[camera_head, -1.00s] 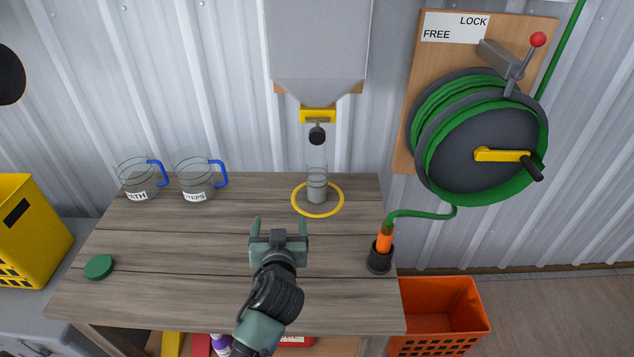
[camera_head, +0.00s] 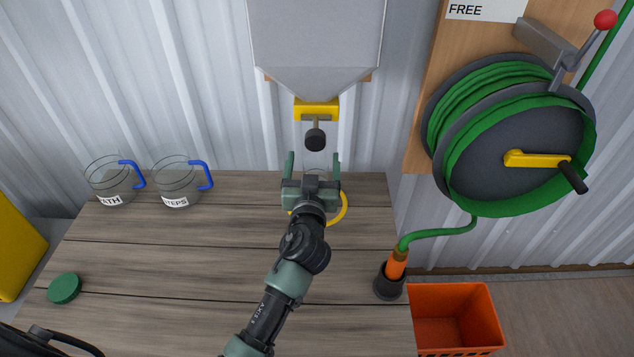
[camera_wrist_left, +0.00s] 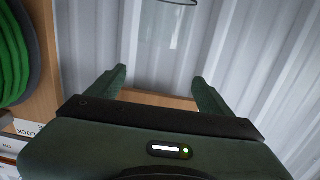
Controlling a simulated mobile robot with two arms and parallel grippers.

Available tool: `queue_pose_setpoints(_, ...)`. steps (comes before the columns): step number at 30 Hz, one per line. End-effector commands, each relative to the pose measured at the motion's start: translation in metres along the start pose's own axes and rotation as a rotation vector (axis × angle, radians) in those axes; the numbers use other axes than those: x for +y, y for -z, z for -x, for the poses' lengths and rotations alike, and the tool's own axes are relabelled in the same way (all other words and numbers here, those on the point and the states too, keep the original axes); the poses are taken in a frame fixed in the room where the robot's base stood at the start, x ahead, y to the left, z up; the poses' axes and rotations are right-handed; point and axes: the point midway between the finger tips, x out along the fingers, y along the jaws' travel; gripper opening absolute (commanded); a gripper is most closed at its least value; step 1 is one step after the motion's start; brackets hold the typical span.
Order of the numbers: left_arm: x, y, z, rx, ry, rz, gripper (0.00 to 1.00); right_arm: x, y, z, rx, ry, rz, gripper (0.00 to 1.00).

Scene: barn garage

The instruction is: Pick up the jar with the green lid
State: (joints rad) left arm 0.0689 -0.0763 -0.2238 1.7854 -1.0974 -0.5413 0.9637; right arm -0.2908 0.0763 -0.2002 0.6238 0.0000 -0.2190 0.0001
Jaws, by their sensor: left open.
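The clear glass jar (camera_head: 316,172) stands below the hopper spout, mostly hidden behind my left gripper; only its upper part shows, with no lid on it. A faint clear shape, perhaps the jar (camera_wrist_left: 160,28), shows beyond the fingers in the left wrist view. A round green lid (camera_head: 65,288) lies apart on the table at the left. My left gripper (camera_head: 314,160) is open, its fingers pointing toward the wall on either side of the jar in the head view. Whether they reach around it I cannot tell. My right gripper is not in view.
The wooden table (camera_head: 190,260) has free room in its middle. A yellow ring (camera_head: 343,210) surrounds the jar's spot. The grey hopper (camera_head: 315,45) with its yellow valve (camera_head: 316,110) hangs above. Two labelled glass mugs (camera_head: 178,185) stand left. A hose nozzle holder (camera_head: 389,285) stands right.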

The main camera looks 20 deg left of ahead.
Motion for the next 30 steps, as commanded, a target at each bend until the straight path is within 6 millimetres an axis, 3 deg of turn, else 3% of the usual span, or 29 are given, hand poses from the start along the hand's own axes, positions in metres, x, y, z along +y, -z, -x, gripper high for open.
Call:
queue_pose_setpoints(3,0.0,-0.023,0.0,-0.001,0.0,0.0,0.81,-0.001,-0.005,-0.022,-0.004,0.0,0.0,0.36)
queue_pose_setpoints(9,0.0,-0.047,0.0,-0.001,0.0,0.0,0.81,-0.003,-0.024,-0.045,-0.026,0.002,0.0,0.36)
queue_pose_setpoints(14,0.0,-0.061,0.0,-0.001,0.0,0.0,0.81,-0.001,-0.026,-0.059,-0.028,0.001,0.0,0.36)
queue_pose_setpoints(20,0.0,-0.061,-0.01,0.0,0.0,-0.002,0.81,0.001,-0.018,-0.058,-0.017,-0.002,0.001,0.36)
queue_pose_setpoints(30,0.004,-0.054,-0.053,0.001,0.0,-0.003,0.81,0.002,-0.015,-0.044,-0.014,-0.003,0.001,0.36)
